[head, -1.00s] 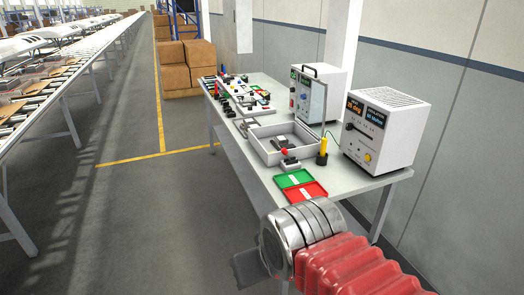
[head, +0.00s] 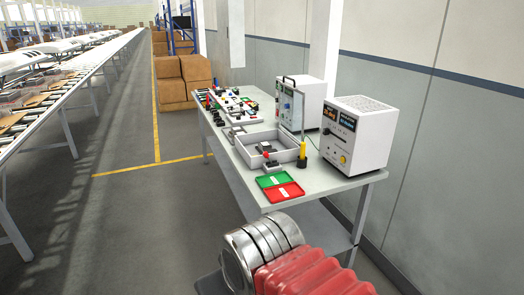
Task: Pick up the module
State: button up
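A small dark block that may be the module (head: 265,148) lies in a grey open tray (head: 290,152) on the white workbench. A second small dark piece with a red top (head: 271,165) stands at the tray's front edge; I cannot tell which of them is the module. My arm's silver wrist and red sleeve fill the bottom middle, in front of the bench's near end. Only a dark part of my gripper (head: 211,284) shows at the bottom edge, well apart from both pieces. Its fingertips are hidden or out of frame.
Green (head: 271,180) and red (head: 285,192) plates lie near the bench's (head: 318,186) front edge. Two instrument boxes (head: 355,135) stand along the wall side. Several small parts fill the far end.

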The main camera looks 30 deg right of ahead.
aim_at(264, 146)
jog(key=u, duration=0.2)
jog(key=i, duration=1.95)
jog(key=z, duration=0.4)
jog(key=i, duration=0.6)
jog(key=z, duration=0.9)
jog(key=i, duration=0.55)
jog(key=z, duration=0.55)
jog(key=i, duration=0.7)
